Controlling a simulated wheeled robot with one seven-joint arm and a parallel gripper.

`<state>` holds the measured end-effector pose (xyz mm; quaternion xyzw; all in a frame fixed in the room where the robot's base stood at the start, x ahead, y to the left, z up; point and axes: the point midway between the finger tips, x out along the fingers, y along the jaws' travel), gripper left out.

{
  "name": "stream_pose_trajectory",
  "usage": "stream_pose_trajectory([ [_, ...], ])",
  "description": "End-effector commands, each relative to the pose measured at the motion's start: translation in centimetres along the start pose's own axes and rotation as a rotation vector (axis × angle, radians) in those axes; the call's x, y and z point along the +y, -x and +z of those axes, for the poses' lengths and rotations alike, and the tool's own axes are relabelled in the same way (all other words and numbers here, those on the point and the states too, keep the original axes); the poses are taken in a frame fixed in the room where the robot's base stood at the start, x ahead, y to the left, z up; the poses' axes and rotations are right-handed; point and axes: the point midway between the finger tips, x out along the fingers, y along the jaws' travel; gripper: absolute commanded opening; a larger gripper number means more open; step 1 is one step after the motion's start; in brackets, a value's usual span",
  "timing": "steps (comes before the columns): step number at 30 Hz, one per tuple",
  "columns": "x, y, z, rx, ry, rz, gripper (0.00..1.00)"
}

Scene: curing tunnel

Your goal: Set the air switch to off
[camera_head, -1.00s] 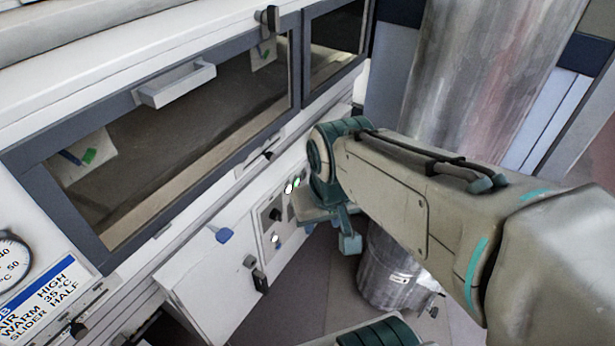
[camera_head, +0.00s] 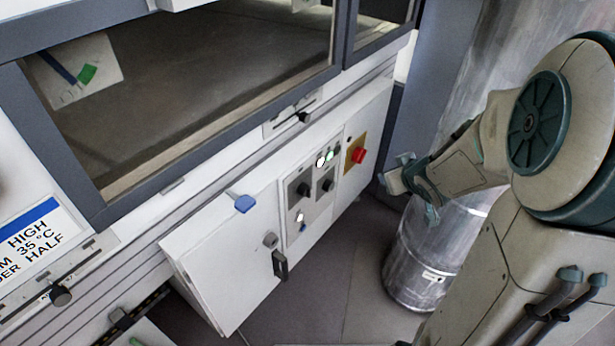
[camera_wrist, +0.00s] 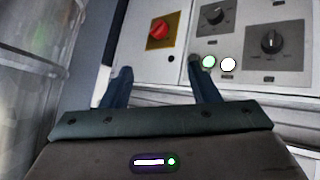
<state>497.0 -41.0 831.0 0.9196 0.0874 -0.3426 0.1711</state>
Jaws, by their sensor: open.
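The grey control panel (camera_head: 313,188) on the white cabinet front carries two dark rotary knobs, one on the left (camera_head: 304,189) and one on the right (camera_head: 327,185). A small pale-tipped control (camera_head: 300,217) sits below them. I cannot read which one is the air switch. The wrist view shows both knobs, one nearer (camera_wrist: 211,12) and one farther right (camera_wrist: 270,41), apparently upside down. My gripper (camera_head: 393,172) is open and empty, right of the panel and apart from it. In the wrist view its fingers (camera_wrist: 162,80) frame the panel's edge area.
A red knob on a yellow plate (camera_head: 359,155) sits right of the panel, near my gripper. White and green lamps (camera_head: 325,157) are above the knobs. A blue tab (camera_head: 243,203) and a black handle (camera_head: 280,265) are on the cabinet. A metal drum (camera_head: 415,265) stands on the floor behind my arm.

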Motion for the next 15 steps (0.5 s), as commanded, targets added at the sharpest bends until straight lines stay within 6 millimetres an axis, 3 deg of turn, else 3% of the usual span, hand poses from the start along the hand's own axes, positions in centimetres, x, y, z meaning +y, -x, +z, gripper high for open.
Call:
stream_pose_trajectory([
  [1, -0.6, -2.6, 1.8, 0.046, 0.01, -0.043, 0.55],
  [6, -4.3, -7.2, 3.8, 0.254, 0.033, -0.255, 0.55],
  [10, -7.6, -8.9, 5.6, 0.417, -0.003, -0.446, 0.55],
  [15, -10.6, -8.8, 7.3, 0.598, -0.084, -0.661, 0.55],
])
